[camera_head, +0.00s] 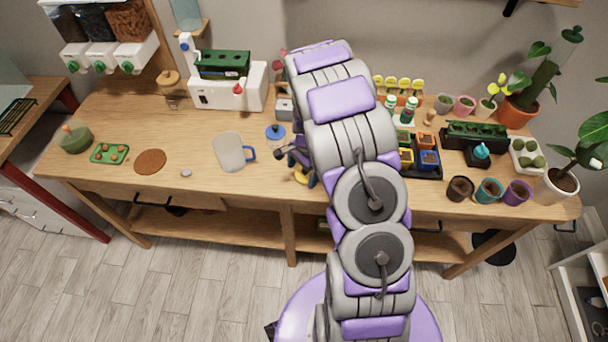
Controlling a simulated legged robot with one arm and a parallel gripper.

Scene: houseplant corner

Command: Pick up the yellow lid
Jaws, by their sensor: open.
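A small yellow object, which looks like the yellow lid (300,175), lies near the front edge of the wooden table, just left of my arm. My gripper (298,168) is open close above it, and its dark fingers cover part of it. I cannot tell whether the fingers touch it. My arm reaches from the bottom of the view over the table and hides the area right of the gripper.
A jar with a blue lid (275,132) and a clear pitcher with a blue handle (230,152) stand left of my gripper. A tray of coloured pots (427,160) stands to the right. The table front (205,180) is clear below the pitcher.

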